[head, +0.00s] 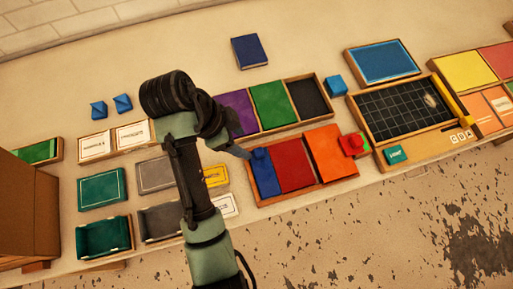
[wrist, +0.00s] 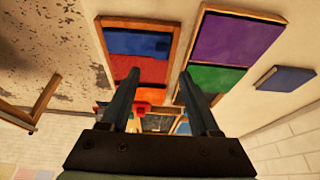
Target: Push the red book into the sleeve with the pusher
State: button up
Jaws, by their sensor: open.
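A flat red piece that looks like the red book (head: 293,174) lies in a wooden tray (head: 310,188), between a blue block and an orange piece. The blue block (head: 266,181) has a raised knob and may be the pusher. The orange piece (head: 329,153) may be the sleeve; its opening is not clear. The wrist view shows the blue block (wrist: 138,42), red book (wrist: 140,70) and tray (wrist: 175,30) too. My gripper (head: 241,150) is above the blue block's end of the tray; its fingers stand apart and empty in the wrist view (wrist: 160,76).
A tray behind holds purple (head: 238,112), green (head: 270,104) and black panels. A small red piece (head: 351,145) sits at the orange piece's right end. A dark blue book (head: 249,51) lies farther back. A black grid board (head: 402,108) is right; green boxes (head: 101,192) are left.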

aim_at(258, 151)
jog(key=b+x, duration=0.1)
jog(key=x, duration=0.9)
jog(key=shift+b, duration=0.3)
jog(key=shift+c, duration=0.3)
grip_shut()
jog(key=shift+w, duration=0.1)
dwell(0.6)
